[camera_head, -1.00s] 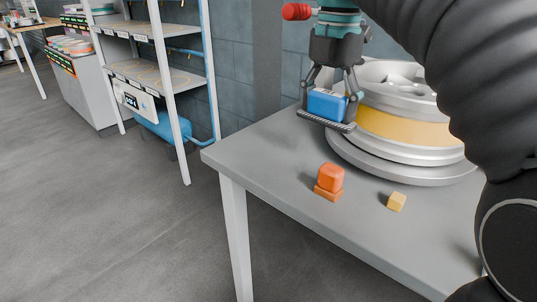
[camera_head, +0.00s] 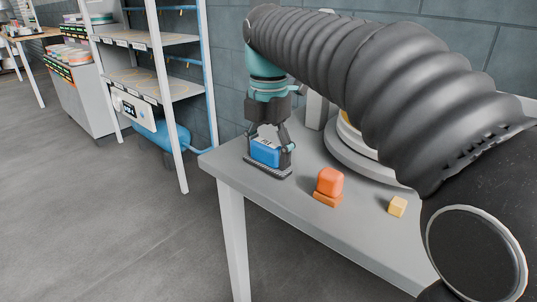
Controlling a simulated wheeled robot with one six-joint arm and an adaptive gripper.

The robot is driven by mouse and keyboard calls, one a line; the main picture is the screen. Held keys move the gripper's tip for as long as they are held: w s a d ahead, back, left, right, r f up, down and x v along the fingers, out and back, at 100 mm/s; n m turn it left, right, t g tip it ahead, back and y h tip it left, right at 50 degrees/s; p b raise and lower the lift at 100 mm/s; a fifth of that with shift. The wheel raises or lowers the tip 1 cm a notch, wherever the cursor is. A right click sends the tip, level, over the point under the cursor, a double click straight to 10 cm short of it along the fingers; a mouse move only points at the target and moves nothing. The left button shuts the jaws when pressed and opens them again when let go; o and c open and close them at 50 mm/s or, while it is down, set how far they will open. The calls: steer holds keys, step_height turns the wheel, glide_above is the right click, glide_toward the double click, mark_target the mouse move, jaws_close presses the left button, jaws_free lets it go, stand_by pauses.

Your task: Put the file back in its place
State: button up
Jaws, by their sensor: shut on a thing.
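My gripper (camera_head: 268,146) is shut on a blue block-like tool with a long dark grey strip under it, which I take to be the file (camera_head: 265,154). Its fingers sit on either side of the blue body. The file is level, at the far left part of the grey table (camera_head: 290,202). Its strip is at or just above the table top; I cannot tell if it touches. No marked place for the file can be made out.
An orange block (camera_head: 330,181) on an orange base and a small yellow cube (camera_head: 397,206) stand near the front edge. A silver wheel (camera_head: 345,150) is largely hidden behind my arm. A white shelf rack (camera_head: 160,88) stands left of the table.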

mark_target(268, 141)
steer(key=shift+f, duration=0.25)
steer(key=o, duration=1.5)
steer(key=shift+o, duration=0.2)
steer(key=shift+r, duration=0.1)
step_height(268, 141, up, 10)
steer(key=shift+f+p, duration=0.1)
steer(key=shift+p, duration=0.9)
steer(key=shift+r, duration=1.15)
